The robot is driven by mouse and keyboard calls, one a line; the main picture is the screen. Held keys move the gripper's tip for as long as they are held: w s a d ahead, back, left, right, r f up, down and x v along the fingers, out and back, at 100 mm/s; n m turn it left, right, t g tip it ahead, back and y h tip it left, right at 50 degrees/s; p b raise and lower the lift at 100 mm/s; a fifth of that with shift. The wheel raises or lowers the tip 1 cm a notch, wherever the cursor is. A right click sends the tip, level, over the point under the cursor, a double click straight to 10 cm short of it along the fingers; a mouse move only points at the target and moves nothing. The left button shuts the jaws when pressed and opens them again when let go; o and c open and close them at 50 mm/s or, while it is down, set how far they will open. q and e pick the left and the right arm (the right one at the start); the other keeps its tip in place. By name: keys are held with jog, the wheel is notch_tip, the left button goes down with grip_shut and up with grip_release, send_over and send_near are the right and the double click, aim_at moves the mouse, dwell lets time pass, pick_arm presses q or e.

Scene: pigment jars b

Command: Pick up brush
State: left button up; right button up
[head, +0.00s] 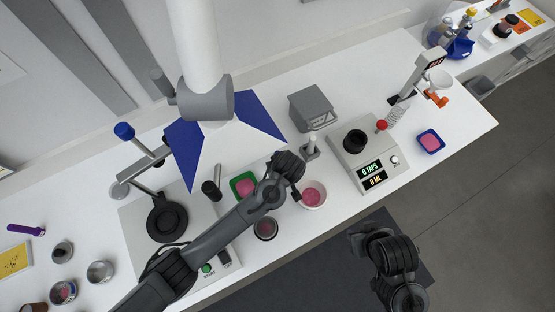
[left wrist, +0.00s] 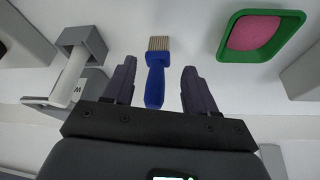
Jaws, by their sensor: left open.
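The brush (left wrist: 155,84), with a blue handle and pale bristles, shows in the left wrist view. Its bristles point away from my gripper. My left gripper (left wrist: 158,72) is open, its dark fingers on either side of the brush handle with gaps on both sides; I cannot tell whether it is level with the handle. In the head view my left gripper (head: 291,168) is over the bench beside a bowl of pink pigment (head: 312,194), and I cannot make out the brush there. My right gripper (head: 366,238) is off the bench's front edge, its jaws unclear.
A green tray with pink contents (head: 243,185) lies left of the left gripper. A scale with a digital display (head: 368,158) and a grey box (head: 312,107) stand nearby. A dark jar (head: 265,228) sits near the front edge. A blue-sided hood (head: 258,118) hangs above.

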pick_arm(q)
jog(key=w, duration=0.2)
jog(key=w+a, duration=0.1)
jog(key=w, duration=0.2)
jog(key=shift+a+f+p, duration=0.1)
jog(key=shift+f+p, duration=0.25)
jog(key=shift+f, duration=0.2)
grip_shut()
jog(key=shift+r, duration=0.15)
